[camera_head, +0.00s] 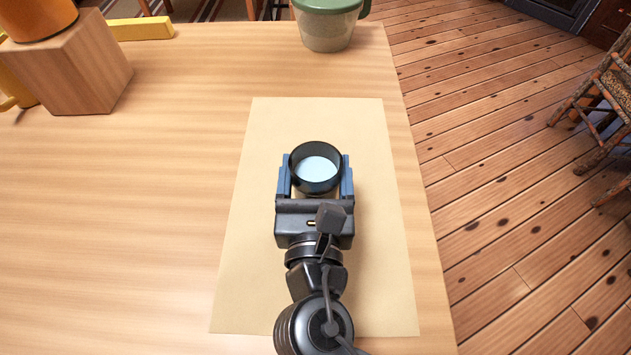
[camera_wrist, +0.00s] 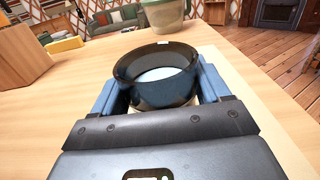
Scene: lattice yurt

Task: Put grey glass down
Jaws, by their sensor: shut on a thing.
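The grey glass (camera_head: 317,188) is dark, round and see-through, with a pale bluish-white inside at the bottom. My gripper (camera_head: 318,176) is shut on it, with a blue finger on each side. The glass is upright over a tan paper mat (camera_head: 313,122) on the wooden table. In the wrist view the glass (camera_wrist: 156,88) stands between the blue fingers of my gripper (camera_wrist: 160,90). The gripper hides its lower near side. I cannot tell whether its base touches the mat.
A green-and-cream mug (camera_head: 327,28) stands at the table's far edge. A wooden block (camera_head: 75,75) with an orange object (camera_head: 38,14) on top is at the far left, beside a yellow bar (camera_head: 142,28). The table left of the mat is clear. Its right edge is close to the mat.

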